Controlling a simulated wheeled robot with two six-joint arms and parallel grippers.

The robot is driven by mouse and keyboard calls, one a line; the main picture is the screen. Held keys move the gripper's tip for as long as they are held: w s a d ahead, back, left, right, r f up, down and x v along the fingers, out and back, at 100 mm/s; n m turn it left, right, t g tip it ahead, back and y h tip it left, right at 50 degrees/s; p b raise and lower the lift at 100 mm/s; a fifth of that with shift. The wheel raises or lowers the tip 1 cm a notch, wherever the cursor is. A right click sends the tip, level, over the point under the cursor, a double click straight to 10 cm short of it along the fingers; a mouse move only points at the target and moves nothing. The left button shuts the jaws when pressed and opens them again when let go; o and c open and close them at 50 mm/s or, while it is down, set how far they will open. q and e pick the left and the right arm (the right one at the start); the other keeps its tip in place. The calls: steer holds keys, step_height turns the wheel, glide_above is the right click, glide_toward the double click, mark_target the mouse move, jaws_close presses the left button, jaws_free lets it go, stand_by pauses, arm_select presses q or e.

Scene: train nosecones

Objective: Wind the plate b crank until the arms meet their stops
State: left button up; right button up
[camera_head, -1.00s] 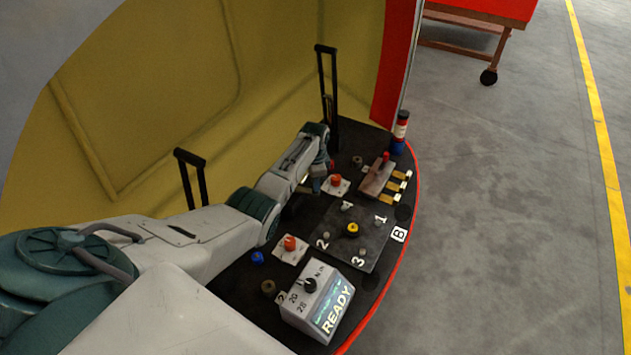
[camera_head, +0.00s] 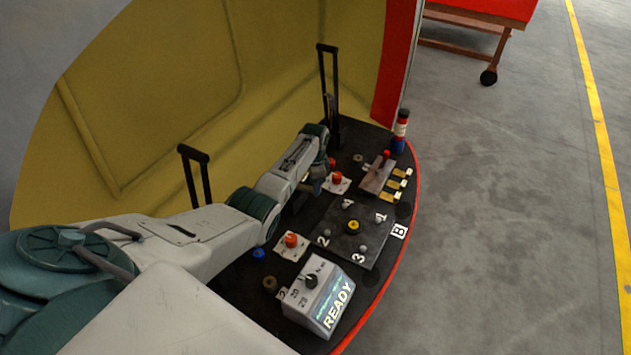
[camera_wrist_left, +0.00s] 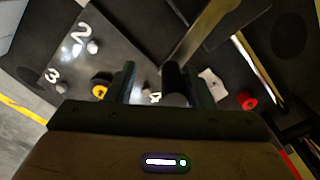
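The dark plate marked B (camera_head: 345,252) carries numbered studs and a yellow-and-black knob (camera_head: 353,227); the knob also shows in the left wrist view (camera_wrist_left: 100,91). My left gripper (camera_head: 313,187) is low over the deck, just beyond the plate's far edge. In the left wrist view its two fingers (camera_wrist_left: 165,90) stand apart with a black cylinder (camera_wrist_left: 174,78) between them, nearer the right finger. A gap shows on its left side; I cannot tell if this is the crank handle. Two black upright arms (camera_head: 327,85) (camera_head: 195,175) stand along the yellow shell. My right gripper is out of view.
Red knobs on white pads (camera_head: 337,178) (camera_head: 291,240) flank the plate. A grey box reading READY (camera_head: 322,300) stands at the near end. A red, white and blue post (camera_head: 400,130) and brass tabs (camera_head: 401,183) are at the far end. Grey floor lies right.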

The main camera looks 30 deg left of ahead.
arm_select(q)
steer(key=shift+w, duration=0.1)
steer(key=shift+r, duration=0.1)
step_height(320, 180, up, 11)
steer(key=b, duration=0.1)
stand_by(0.5)
steer(key=shift+f, duration=0.25)
